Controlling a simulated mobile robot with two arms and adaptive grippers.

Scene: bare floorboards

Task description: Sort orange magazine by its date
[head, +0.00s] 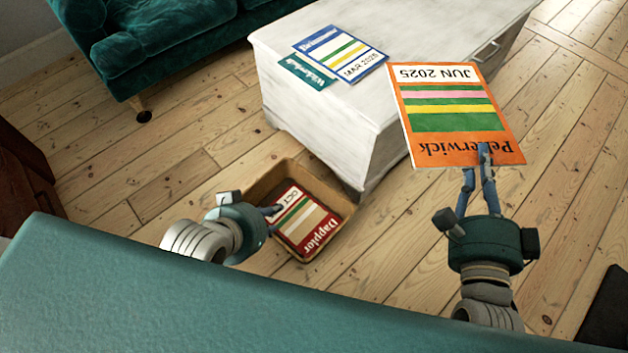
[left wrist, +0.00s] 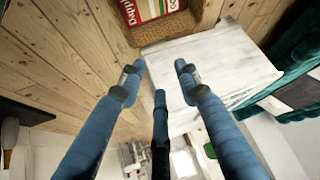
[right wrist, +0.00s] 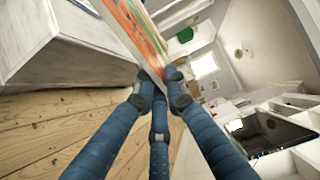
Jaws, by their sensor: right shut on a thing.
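The orange Pelterwick magazine (head: 450,112), dated JUN 2025, is held up in the air to the right of the white chest, its print upside down in the head view. My right gripper (head: 480,158) is shut on its lower right edge; the right wrist view shows the fingers (right wrist: 160,90) closed on the orange magazine (right wrist: 138,32). My left gripper (head: 275,215) is over the basket's left side in the head view. In the left wrist view its fingers (left wrist: 160,75) are apart with nothing between them.
A wicker basket (head: 342,203) on the floor holds a red Dapplor magazine (head: 305,222) marked OCT. A blue magazine (head: 340,52) dated MAR 2025 overlaps a teal one (head: 305,70) on the white chest (head: 395,150). A green sofa (head: 165,35) stands behind.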

